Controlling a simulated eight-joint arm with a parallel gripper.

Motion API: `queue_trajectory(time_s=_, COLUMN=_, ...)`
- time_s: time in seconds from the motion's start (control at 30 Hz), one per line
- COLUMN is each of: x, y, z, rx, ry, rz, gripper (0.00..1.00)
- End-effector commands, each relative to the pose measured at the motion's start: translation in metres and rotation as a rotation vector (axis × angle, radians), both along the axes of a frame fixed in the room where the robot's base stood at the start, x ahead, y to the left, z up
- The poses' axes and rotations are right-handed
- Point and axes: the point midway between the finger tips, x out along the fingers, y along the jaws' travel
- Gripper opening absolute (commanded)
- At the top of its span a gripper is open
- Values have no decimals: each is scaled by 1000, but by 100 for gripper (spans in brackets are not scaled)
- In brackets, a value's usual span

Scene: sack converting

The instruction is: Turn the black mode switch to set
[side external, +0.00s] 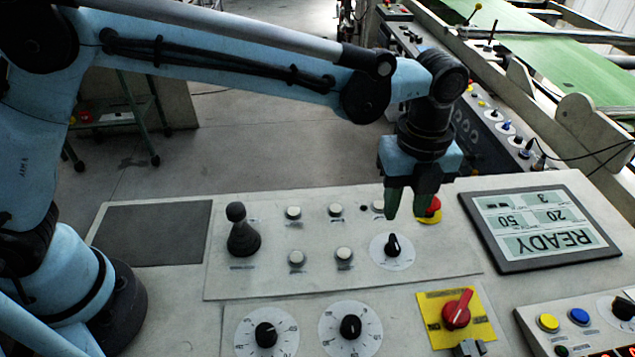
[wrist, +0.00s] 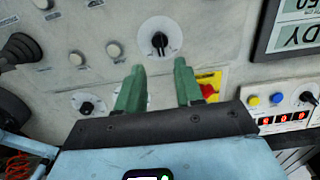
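The black mode switch (side external: 392,245) appears to be the pointer knob on a small white dial on the raised panel plate; its labels are too small to read. Its pointer is roughly upright in the side view. In the wrist view the switch (wrist: 160,42) lies just beyond the fingertips, about centred between them. My gripper (side external: 405,212) points down above the console, apart from the switch. Its two green fingers, also in the wrist view (wrist: 159,65), are spread with nothing between them.
A red emergency button (side external: 433,205) stands close behind the fingers. A black joystick (side external: 240,235) and several white buttons are left. Two black dial knobs (side external: 350,327) and a red rotary switch (side external: 457,312) are in front. The READY screen (side external: 540,227) is right.

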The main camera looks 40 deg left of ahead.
Motion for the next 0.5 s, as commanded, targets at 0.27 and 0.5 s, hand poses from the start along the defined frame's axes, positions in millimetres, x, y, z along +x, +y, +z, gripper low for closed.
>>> queue_trajectory(time_s=0.27, x=0, y=0, z=-52, rx=-1, ry=-1, rz=2, gripper=36)
queue_trajectory(time_s=0.5, x=0, y=0, z=-78, rx=-1, ry=-1, rz=3, gripper=36)
